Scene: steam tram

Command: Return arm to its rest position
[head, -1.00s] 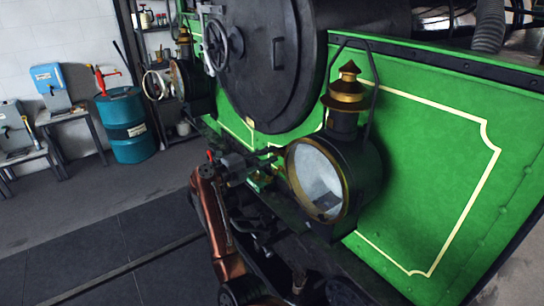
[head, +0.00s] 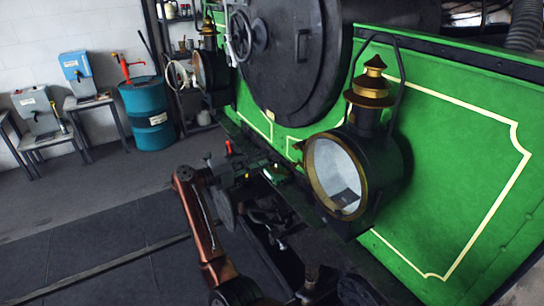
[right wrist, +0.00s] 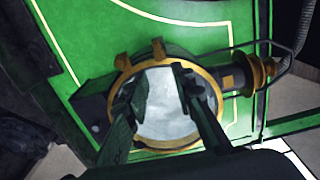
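My right arm, copper-coloured, rises from the bottom of the head view and bends toward the tram's front. My right gripper (head: 268,166) is small and dark there, left of the near headlamp (head: 335,180), with a visible gap to its glass. In the right wrist view the two fingers (right wrist: 158,78) are spread apart, with nothing held between them. The lamp's round glass and brass rim (right wrist: 165,112) lie beyond them, turned sideways in that view. My left gripper is not in view.
The green tram front (head: 450,170) fills the right side. A second headlamp (head: 204,70) is farther back. A blue drum (head: 150,115) and small tables (head: 90,102) stand by the wall. The dark floor (head: 100,215) at left is clear.

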